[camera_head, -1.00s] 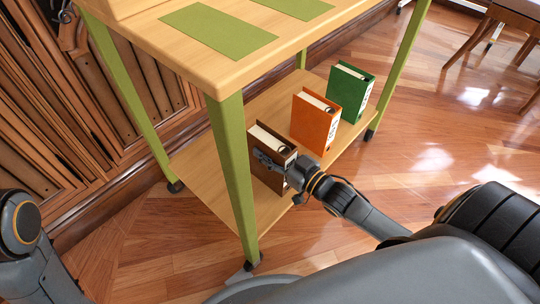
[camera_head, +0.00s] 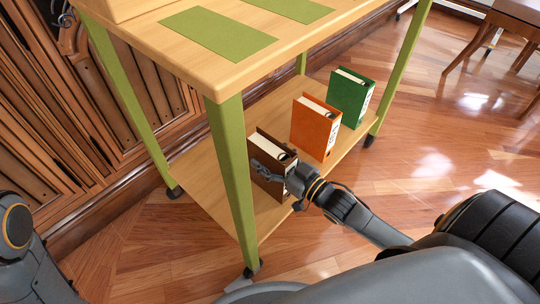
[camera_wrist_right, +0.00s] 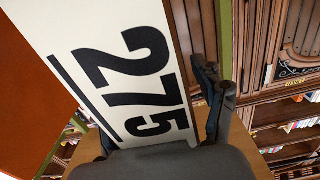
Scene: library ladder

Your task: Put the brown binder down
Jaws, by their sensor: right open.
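The brown binder (camera_head: 264,182) stands upright on the lower shelf (camera_head: 205,187) of the green-legged cart, at the near end of a row of binders. Its spine with a white 275 label (camera_wrist_right: 125,75) fills much of the right wrist view. My right gripper (camera_head: 275,166) is open around the binder's spine end, one finger along its near cover. In the wrist view a dark finger (camera_wrist_right: 215,95) shows beside the binder; the other is mostly hidden by the spine. My left gripper is out of view; only part of that arm shows.
An orange binder (camera_head: 315,128) and a green binder (camera_head: 351,98) stand farther along the shelf. A green cart leg (camera_head: 232,180) rises just left of the brown binder. The upper board (camera_head: 160,50) overhangs the shelf. Wood floor (camera_head: 440,150) lies open to the right.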

